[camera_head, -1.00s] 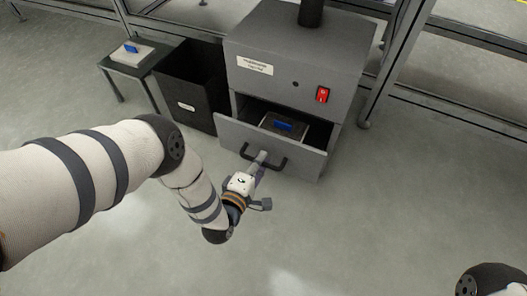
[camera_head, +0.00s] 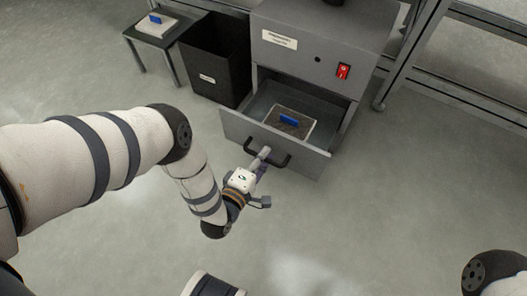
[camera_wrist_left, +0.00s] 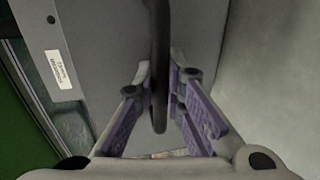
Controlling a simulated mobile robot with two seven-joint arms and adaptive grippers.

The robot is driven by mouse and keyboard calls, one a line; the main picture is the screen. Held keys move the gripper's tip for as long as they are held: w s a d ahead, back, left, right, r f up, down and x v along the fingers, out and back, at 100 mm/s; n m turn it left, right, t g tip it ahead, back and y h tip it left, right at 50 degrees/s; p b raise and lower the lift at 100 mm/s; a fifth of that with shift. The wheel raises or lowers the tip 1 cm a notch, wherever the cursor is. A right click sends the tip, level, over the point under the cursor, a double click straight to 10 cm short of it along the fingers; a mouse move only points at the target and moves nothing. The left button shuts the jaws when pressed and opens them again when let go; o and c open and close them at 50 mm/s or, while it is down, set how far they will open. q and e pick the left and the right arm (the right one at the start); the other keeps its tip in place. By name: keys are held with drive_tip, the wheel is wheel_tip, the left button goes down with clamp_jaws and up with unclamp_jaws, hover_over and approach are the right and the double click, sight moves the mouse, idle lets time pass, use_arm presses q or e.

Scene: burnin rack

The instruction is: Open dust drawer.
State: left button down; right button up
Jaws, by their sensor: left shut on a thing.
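The dust drawer (camera_head: 270,146) is a grey drawer low in a grey cabinet (camera_head: 320,45), and it stands well out from the cabinet. A filter-like block with a blue tab (camera_head: 289,121) lies inside it. The dark bar handle (camera_head: 281,161) is on the drawer front. In the left wrist view the dark handle bar (camera_wrist_left: 160,60) runs between the two fingers (camera_wrist_left: 160,88). My right gripper is out of view; only part of my right arm shows at the lower right.
A black open bin (camera_head: 217,75) stands left of the cabinet. Left of it a small table (camera_head: 163,41) bears a pale block with a blue tab. A red switch (camera_head: 343,71) is on the cabinet front. Metal rack frames are behind and right. The floor in front is clear.

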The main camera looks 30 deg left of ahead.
use_arm(q)
drive_tip(key=c, duration=1.7)
unclamp_jaws()
drive_tip(key=shift+o, duration=0.2)
drive_tip(key=v, duration=1.2)
